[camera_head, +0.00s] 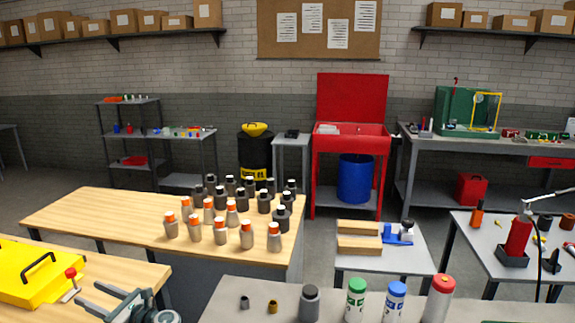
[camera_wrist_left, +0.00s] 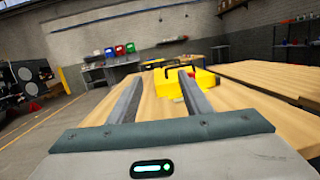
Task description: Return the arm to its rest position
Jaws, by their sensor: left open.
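My left gripper (camera_head: 88,294) is at the bottom left of the head view, over the near wooden table. Its two grey fingers are apart with nothing between them. They point toward the yellow case (camera_head: 38,274) with a dark handle and stay clear of it. In the left wrist view the open fingers (camera_wrist_left: 160,78) reach forward over the wooden tabletop, with the yellow case (camera_wrist_left: 205,78) beyond them. My right gripper is in neither view.
A red-knobbed lever (camera_head: 71,273) stands close to the left fingers. Several orange-capped and dark bottles (camera_head: 232,214) stand on the middle wooden table (camera_head: 110,212). A grey surface in front holds a green-capped can (camera_head: 356,300) and others.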

